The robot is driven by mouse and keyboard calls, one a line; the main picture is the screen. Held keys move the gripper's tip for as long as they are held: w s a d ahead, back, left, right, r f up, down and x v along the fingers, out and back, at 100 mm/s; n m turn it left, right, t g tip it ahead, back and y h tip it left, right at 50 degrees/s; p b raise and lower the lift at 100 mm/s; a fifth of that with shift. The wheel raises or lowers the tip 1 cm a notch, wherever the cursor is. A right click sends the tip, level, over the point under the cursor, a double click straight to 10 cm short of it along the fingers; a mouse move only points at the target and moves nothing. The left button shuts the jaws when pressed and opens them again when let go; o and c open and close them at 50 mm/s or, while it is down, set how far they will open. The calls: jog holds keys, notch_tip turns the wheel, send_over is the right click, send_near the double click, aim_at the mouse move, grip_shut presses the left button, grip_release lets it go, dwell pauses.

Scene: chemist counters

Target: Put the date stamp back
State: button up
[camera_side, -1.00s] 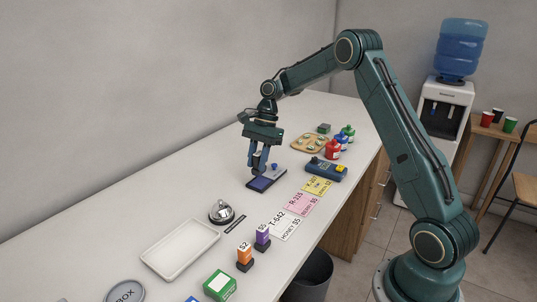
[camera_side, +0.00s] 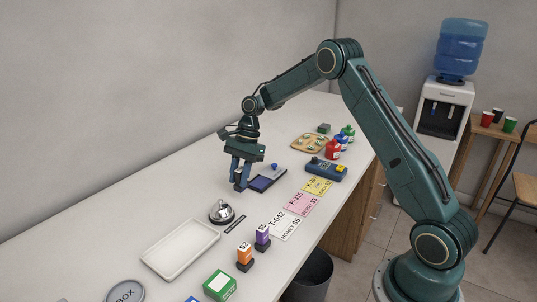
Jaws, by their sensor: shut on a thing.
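My gripper (camera_side: 241,181) is shut on a small dark thing low over the counter, which I take to be the date stamp; the fingers hide most of it. It is at the left side of a dark tray-like pad with a blue-violet face (camera_side: 261,183). I cannot tell whether the held thing touches the counter. A blue knob (camera_side: 275,167) stands at the pad's back edge.
A call bell (camera_side: 221,212), white tray (camera_side: 180,249), orange block (camera_side: 244,257) and purple block (camera_side: 262,238) stand nearer the camera. Paper cards (camera_side: 286,225), a blue device (camera_side: 326,169), red bottles (camera_side: 333,149) and a wooden tray (camera_side: 309,143) line the right. The counter along the wall is clear.

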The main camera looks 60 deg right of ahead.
jog(key=shift+f, duration=2)
jog(key=shift+f, duration=0.15)
jog(key=o, duration=0.8)
jog(key=v, duration=1.2)
